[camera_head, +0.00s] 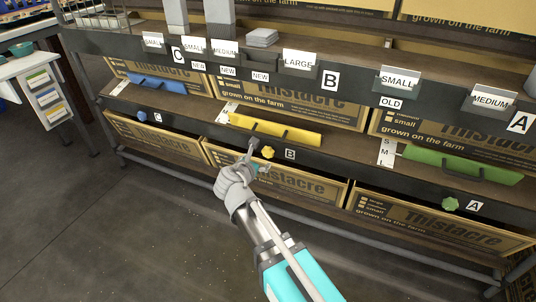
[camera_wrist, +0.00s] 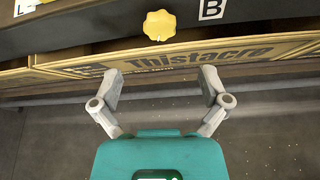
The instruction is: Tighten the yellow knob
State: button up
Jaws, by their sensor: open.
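The yellow knob (camera_head: 268,152) is a small lobed knob on the dark shelf rail, just left of the B label (camera_head: 290,154). In the wrist view the yellow knob (camera_wrist: 159,25) is at the top middle, beyond the fingertips, with the B label (camera_wrist: 211,9) to its right. My gripper (camera_head: 258,156) is close to the knob in the head view, its fingers spread. In the wrist view my gripper (camera_wrist: 159,86) is open and empty, and its fingers are apart from the knob.
A blue knob (camera_head: 142,116) is to the left and a green knob (camera_head: 450,204) to the right on the rail. Cardboard boxes (camera_head: 440,232) fill the shelves. The floor (camera_head: 110,215) in front is clear.

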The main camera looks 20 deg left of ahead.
aim_at(267, 153)
jog(key=b+x, duration=0.3)
jog(key=x, duration=0.8)
jog(key=shift+d+b, duration=0.1)
jog(key=shift+b, duration=0.3)
jog(key=c, duration=1.1)
